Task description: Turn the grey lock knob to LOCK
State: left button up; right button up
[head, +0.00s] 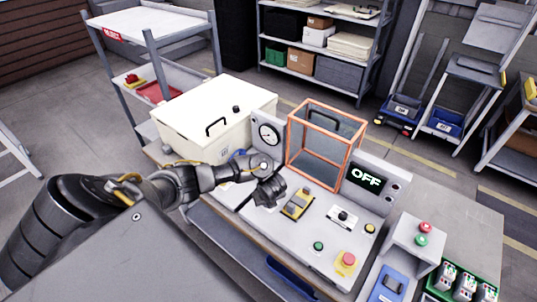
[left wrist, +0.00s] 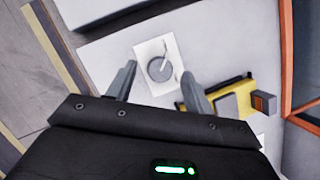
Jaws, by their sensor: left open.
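The grey lock knob (left wrist: 159,68) is round, with a pale pointer line toward the upper right, and sits on a white square plate (left wrist: 146,50) on the panel. In the left wrist view my left gripper (left wrist: 159,72) is open, with one finger on each side of the knob and gaps to both. I cannot tell how far above the knob the fingertips are. In the head view the left gripper (head: 259,198) is over the left part of the console and hides the knob. My right gripper is not in view.
A yellow device (head: 298,203) lies just right of the gripper; it also shows in the left wrist view (left wrist: 235,100). Behind stand an orange-framed clear box (head: 288,150), a gauge (head: 269,134) and a display (head: 365,180) reading OFF. A red button (head: 348,259) is nearer the front.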

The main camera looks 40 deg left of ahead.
pick_arm(q)
jog(key=r, duration=0.1)
jog(key=d+r, duration=0.1)
jog(key=shift+d+r, duration=0.1)
jog(key=shift+r, duration=0.2)
jog(key=shift+s+r+b, duration=0.25)
jog(key=shift+r+b, duration=0.05)
jog(key=shift+r, duration=0.25)
jog(key=shift+p+v, duration=0.3)
jog(key=shift+v, duration=2.5)
jog(key=shift+s+f, duration=0.1)
jog(key=shift+s, duration=0.1)
